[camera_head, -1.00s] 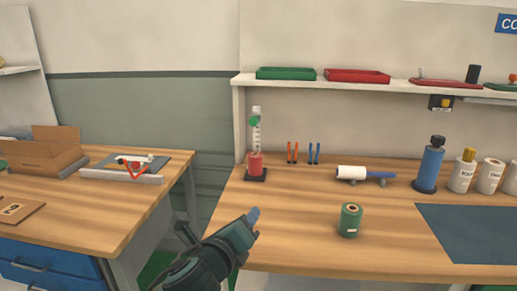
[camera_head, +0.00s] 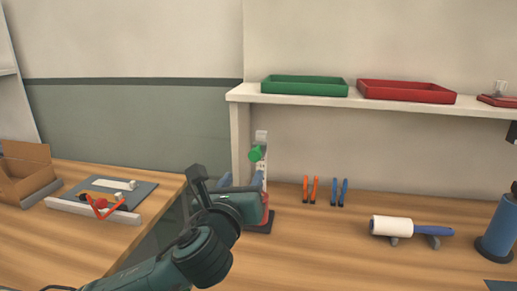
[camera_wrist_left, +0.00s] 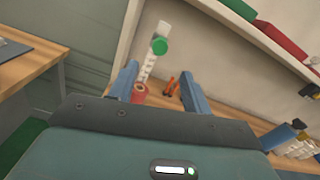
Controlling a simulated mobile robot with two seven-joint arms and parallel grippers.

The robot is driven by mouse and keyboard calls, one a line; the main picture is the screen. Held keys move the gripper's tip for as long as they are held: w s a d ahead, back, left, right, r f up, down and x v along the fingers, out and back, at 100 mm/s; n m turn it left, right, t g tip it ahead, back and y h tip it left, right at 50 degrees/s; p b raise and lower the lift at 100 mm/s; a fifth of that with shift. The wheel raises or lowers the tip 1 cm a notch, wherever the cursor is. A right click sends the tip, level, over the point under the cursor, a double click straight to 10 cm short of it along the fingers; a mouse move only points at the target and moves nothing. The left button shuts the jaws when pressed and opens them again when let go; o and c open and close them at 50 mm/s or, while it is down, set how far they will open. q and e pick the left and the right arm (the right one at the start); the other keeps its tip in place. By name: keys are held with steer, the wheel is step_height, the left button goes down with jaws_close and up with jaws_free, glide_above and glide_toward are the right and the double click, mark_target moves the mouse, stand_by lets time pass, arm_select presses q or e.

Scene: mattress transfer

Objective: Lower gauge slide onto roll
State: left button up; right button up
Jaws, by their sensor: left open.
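The gauge is a white upright post (camera_head: 261,137) on a black base (camera_head: 262,228) at the left end of the workbench. Its slide has a green knob (camera_head: 256,153), high on the post, which also shows in the left wrist view (camera_wrist_left: 160,46). The red roll (camera_head: 268,214) stands at the post's foot, mostly hidden behind my gripper in the head view; the left wrist view shows part of it (camera_wrist_left: 139,93). My left gripper (camera_wrist_left: 158,76) is open and empty, its blue fingers pointing toward the gauge, below the green knob. My right gripper is not in view.
A shelf (camera_head: 300,100) with a green tray (camera_head: 305,86) and a red tray (camera_head: 407,92) overhangs the bench. Orange pliers-like tools (camera_head: 310,190) and blue ones (camera_head: 339,192) stand right of the gauge, then a white roller (camera_head: 391,226). A second table (camera_head: 60,245) stands left.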

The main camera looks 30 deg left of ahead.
mark_target(254, 156)
arm_select(q)
steer(key=x, duration=1.1)
steer(key=shift+w+r, duration=0.1)
steer(key=shift+w, duration=0.05)
steer(key=shift+w+a, duration=0.15)
steer(key=shift+w, duration=0.45)
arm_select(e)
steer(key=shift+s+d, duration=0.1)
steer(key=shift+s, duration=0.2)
arm_select(q)
steer(key=shift+c, duration=0.4)
jaws_close()
